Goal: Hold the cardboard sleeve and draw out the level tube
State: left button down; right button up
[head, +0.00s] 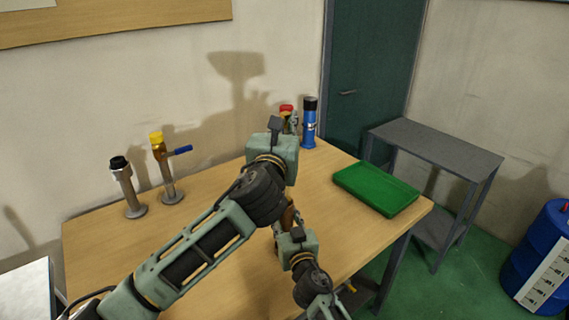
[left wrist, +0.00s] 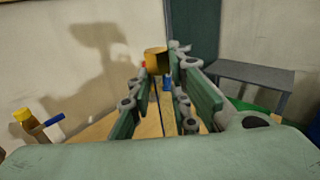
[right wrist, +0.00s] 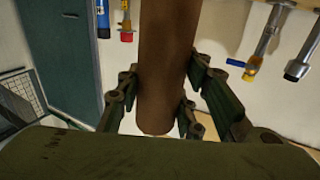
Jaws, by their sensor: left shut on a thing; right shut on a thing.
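The cardboard sleeve (right wrist: 160,60) is a plain brown cylinder, large in the right wrist view. My right gripper (right wrist: 157,100) is shut around it, fingers on both sides, with its rounded end past the fingers. In the head view a small brown part of the sleeve (head: 287,215) shows between my two arms. My left gripper (left wrist: 164,68) is above the right one and shut on a short gold-coloured end piece (left wrist: 154,62), seemingly the level tube's end. The rest of the level tube cannot be made out. My left wrist hides its fingers in the head view.
A black-topped fitting (head: 127,188) and a yellow-topped one with a blue handle (head: 166,168) stand at the table's left. A blue cylinder (head: 309,125) and a red-topped fitting (head: 286,112) stand at the back. A green tray (head: 375,189) lies on the right.

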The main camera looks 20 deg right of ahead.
pick_arm(q)
notch_tip(320, 180, up, 12)
jog(key=shift+r, duration=0.15)
pick_arm(e)
jog(key=o, duration=1.3)
jog(key=s, duration=1.2)
jog(key=shift+a, duration=0.3)
jog(key=shift+o, duration=0.6)
